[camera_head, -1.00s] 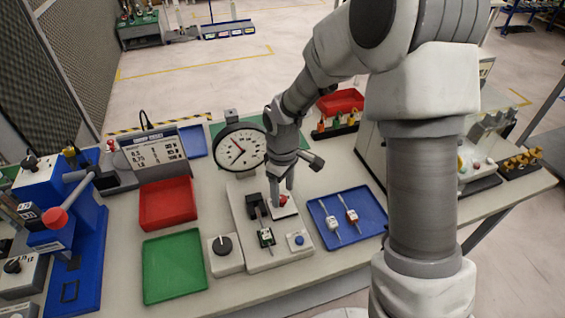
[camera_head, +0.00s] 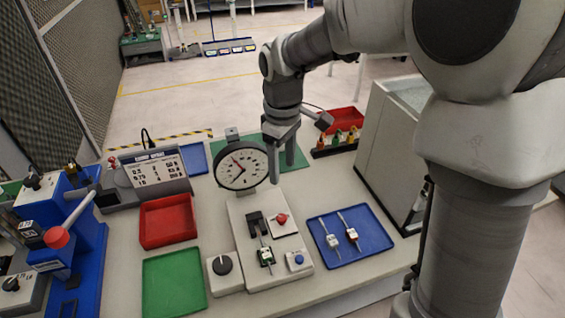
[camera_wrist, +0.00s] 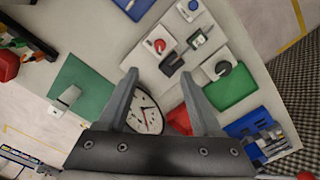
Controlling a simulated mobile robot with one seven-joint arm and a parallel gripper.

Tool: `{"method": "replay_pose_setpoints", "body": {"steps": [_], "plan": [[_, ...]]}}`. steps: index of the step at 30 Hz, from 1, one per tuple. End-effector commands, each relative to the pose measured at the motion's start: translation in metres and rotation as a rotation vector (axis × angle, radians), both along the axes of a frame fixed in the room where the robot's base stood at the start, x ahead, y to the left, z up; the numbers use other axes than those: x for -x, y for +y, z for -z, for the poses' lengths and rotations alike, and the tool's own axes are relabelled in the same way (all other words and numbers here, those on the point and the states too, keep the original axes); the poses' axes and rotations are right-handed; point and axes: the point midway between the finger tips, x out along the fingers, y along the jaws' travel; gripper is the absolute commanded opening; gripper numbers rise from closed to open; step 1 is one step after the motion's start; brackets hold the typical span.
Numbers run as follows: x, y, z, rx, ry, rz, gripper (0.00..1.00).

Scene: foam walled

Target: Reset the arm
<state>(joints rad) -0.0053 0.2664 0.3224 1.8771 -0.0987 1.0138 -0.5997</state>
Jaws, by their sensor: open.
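My gripper (camera_head: 281,168) is raised over the back of the bench, beside the round dial gauge (camera_head: 241,165), with its fingers pointing down. In the wrist view my gripper (camera_wrist: 160,82) shows two fingers apart with nothing between them. Below it is the pale test fixture (camera_head: 268,240) with a red button (camera_head: 282,218), a black clamp, a small device (camera_head: 265,256) and a blue button (camera_head: 298,259). The fixture also shows in the wrist view, with the red button (camera_wrist: 160,46) beyond the fingers.
A blue tray (camera_head: 373,252) with two small probe-like items lies right of the fixture. A red tray (camera_head: 168,221) and green tray (camera_head: 174,284) lie left. A black knob box (camera_head: 223,270) stands beside the fixture. A large grey box (camera_head: 394,150) stands at the right.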

Motion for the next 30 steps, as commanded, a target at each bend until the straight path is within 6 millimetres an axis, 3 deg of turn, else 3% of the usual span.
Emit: {"method": "replay_pose_setpoints", "body": {"steps": [10,14,24,30], "plan": [[0.000,0.000,-0.001,0.000,-0.002,0.003,0.67],[0.007,-0.008,-0.012,0.006,-0.028,0.042,0.67],[0.064,-0.059,-0.070,0.003,-0.198,0.359,0.67],[0.107,-0.085,-0.092,-0.047,-0.298,0.567,0.67]]}}
